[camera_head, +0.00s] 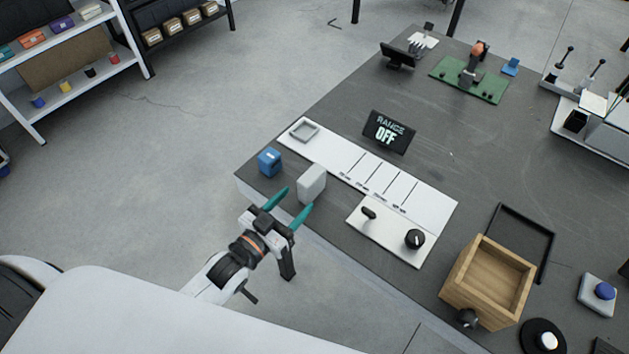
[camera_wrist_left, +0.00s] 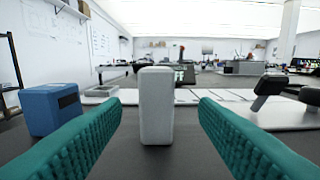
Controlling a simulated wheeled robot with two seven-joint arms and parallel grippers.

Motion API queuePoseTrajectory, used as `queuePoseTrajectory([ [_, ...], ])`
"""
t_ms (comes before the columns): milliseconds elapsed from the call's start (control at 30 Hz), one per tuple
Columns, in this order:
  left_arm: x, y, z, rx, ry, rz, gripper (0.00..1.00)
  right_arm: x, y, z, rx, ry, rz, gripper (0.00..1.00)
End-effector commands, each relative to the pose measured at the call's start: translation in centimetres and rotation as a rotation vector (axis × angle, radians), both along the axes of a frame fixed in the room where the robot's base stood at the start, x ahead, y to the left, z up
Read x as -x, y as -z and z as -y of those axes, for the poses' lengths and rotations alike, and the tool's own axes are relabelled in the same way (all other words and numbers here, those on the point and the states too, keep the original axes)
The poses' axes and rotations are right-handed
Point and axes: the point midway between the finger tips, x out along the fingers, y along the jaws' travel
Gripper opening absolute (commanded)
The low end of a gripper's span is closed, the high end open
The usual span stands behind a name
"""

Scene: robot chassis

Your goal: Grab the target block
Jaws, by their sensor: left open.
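A light grey upright block (camera_head: 312,182) stands near the table's front edge, by the white panel strip. A smaller blue block (camera_head: 269,162) stands to its left. My left gripper (camera_head: 297,199) is open and empty, its teal fingers pointing at the grey block from the front edge. In the left wrist view the grey block (camera_wrist_left: 156,106) stands centred in the gap between the two fingers, just ahead of them and apparently untouched. The blue block (camera_wrist_left: 52,108) shows beyond the left finger. Which block is the target is not marked. My right gripper is not in view.
Behind the blocks lies a white strip (camera_head: 352,178) with a square tray (camera_head: 304,130) and a dial panel (camera_head: 392,232). A small sign (camera_head: 389,131) reads "RANGE OFF". A wooden box (camera_head: 459,278) stands at right. The table's middle back is clear.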

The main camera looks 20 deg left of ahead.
Motion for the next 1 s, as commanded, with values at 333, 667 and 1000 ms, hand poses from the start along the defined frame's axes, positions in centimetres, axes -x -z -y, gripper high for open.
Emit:
queuePoseTrajectory([
  [333, -3.8, 0.0, 1.4, 0.001, 0.000, -0.001, 0.55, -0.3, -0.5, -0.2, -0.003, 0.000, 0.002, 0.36],
  [667, -8.1, -0.1, 2.5, -0.001, 0.000, -0.002, 0.55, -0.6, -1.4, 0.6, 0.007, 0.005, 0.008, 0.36],
  [1000, -8.7, 0.0, 2.7, -0.001, 0.000, -0.003, 0.51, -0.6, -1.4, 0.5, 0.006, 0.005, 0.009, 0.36],
])
